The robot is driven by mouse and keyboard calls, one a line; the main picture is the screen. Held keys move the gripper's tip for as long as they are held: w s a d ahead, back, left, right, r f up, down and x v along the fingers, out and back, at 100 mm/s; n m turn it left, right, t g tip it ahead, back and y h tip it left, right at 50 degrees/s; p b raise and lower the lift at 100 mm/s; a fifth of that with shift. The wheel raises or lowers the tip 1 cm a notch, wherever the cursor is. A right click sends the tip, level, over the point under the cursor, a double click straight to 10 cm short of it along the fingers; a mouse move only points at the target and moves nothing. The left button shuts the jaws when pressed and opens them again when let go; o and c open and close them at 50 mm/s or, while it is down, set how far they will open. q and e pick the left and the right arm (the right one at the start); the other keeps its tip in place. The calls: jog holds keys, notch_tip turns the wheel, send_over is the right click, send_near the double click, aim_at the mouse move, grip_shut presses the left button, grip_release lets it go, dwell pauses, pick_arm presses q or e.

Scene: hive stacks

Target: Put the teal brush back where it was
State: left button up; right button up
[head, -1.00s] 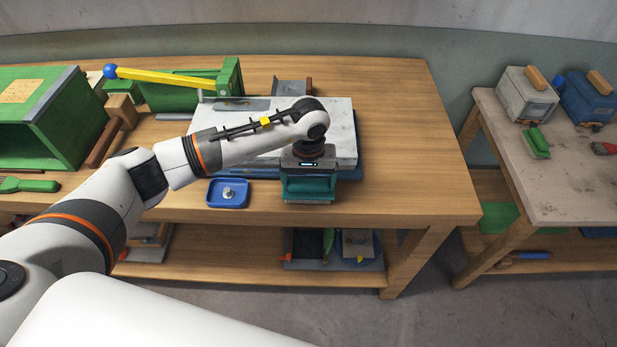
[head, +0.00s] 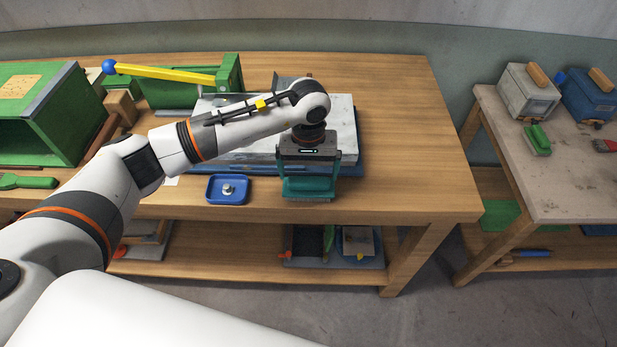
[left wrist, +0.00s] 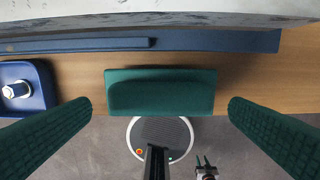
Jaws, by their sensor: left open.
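The teal brush (head: 308,188) stands at the front edge of the main table, in front of the pale stone slab. In the left wrist view the brush (left wrist: 160,92) shows from above as a wide teal block, midway between my two dark green fingers. My left gripper (left wrist: 160,110) is open, with a clear gap on each side of the brush. In the head view the left gripper (head: 309,172) is just above and around the brush, and its fingers are hard to tell from the teal brush. My right gripper is not in view.
A blue dish (head: 228,189) with a metal piece is left of the brush. The pale slab (head: 345,130) lies on a blue base behind it. A green press with a yellow lever (head: 165,77) and a green box (head: 45,115) stand left. The table's right side is clear.

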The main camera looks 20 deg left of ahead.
aim_at(309, 180)
pick_arm(q)
notch_tip(309, 180, up, 9)
jog(key=b, duration=0.2)
dwell(0.4)
